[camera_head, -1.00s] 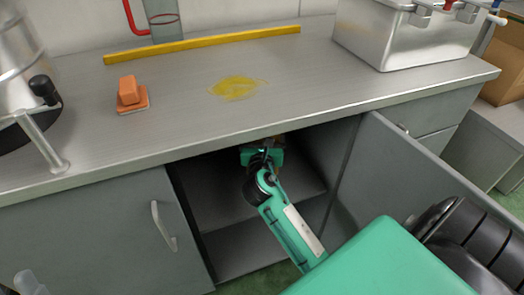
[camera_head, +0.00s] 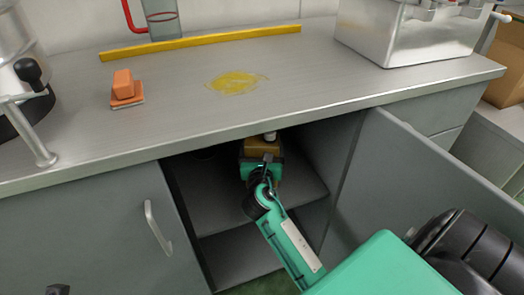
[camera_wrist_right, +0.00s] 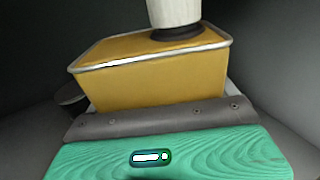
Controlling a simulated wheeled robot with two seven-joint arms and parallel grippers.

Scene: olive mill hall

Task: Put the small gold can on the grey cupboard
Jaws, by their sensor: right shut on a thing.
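The small gold can (camera_head: 261,146), a boxy tin with a white cap, is inside the open grey cupboard (camera_head: 105,225), just under the worktop's front edge. My right gripper (camera_head: 262,160) is shut on it. In the right wrist view the gold can (camera_wrist_right: 150,80) stands nearly upright against the grey jaw (camera_wrist_right: 155,118); its lower part is hidden. Whether its base touches the shelf (camera_head: 215,205) cannot be told. A dark bit at the bottom left edge may be my left gripper (camera_head: 58,290); its jaws cannot be made out.
The cupboard's open door (camera_head: 430,190) stands to the right of my right arm. On the worktop are an orange block (camera_head: 124,86), a yellow bar (camera_head: 200,41), a yellow smear (camera_head: 236,84) and a steel tank (camera_head: 410,35). The worktop's front middle is clear.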

